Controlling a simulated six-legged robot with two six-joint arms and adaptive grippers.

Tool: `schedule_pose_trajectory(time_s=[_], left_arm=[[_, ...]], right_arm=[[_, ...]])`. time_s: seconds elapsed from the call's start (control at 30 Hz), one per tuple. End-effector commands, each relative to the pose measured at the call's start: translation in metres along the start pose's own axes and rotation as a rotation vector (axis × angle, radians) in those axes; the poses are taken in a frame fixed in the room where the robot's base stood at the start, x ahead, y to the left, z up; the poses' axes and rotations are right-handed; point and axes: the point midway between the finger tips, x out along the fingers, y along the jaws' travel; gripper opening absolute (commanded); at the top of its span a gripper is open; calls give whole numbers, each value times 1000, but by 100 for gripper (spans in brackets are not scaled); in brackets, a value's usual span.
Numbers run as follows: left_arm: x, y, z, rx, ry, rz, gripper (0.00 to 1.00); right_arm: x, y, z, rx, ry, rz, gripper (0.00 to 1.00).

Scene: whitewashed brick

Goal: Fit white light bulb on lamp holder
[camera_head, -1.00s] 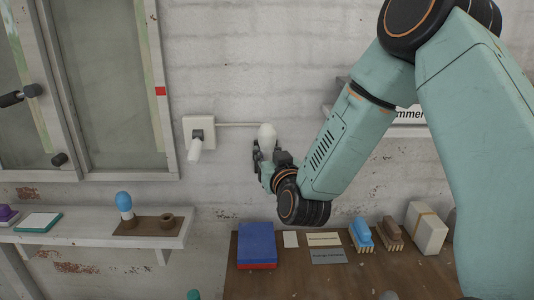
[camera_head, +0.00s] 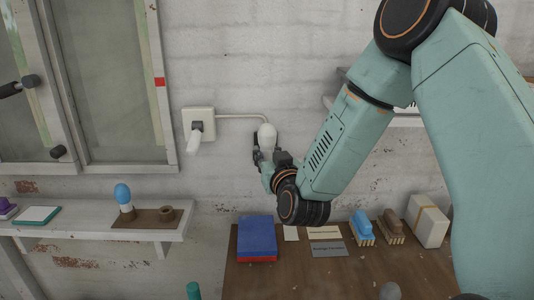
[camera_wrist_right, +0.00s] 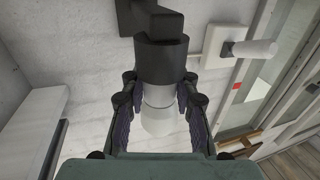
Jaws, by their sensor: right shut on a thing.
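My right gripper (camera_head: 264,148) is shut on the white light bulb (camera_head: 267,135), close to the wall. In the right wrist view the bulb (camera_wrist_right: 161,115) sits between both fingers, with a paler collar beyond it. The dark lamp holder (camera_wrist_right: 162,58) is in line with the bulb and appears to meet its collar; I cannot tell whether the bulb is seated. In the head view the holder is hidden behind bulb and gripper, where a white cable (camera_head: 240,116) curves down. My left gripper is not in view.
A wall plate (camera_head: 208,112) with a white handle-like part (camera_head: 194,143) is left of the bulb. On the left shelf (camera_head: 75,231) stand a blue bulb (camera_head: 122,193) and an empty ring (camera_head: 166,214). The table (camera_head: 270,278) below holds a blue-red box (camera_head: 257,238) and brushes.

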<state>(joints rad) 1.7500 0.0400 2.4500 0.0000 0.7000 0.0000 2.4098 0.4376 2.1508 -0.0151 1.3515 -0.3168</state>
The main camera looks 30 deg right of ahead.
Motion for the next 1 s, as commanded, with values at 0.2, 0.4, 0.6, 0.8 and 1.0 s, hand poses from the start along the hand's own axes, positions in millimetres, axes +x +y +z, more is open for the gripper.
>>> schedule_pose_trajectory(time_s=[0.2,0.4,0.6,0.8,1.0], left_arm=[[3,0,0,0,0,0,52],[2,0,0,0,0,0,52],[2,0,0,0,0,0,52],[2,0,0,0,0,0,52],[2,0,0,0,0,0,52]], right_arm=[[0,0,4,0,0,0,0],[0,0,4,0,-3,0,32],[0,0,4,0,-3,0,49],[0,0,4,0,-1,0,56],[-2,0,3,0,-1,0,56]])
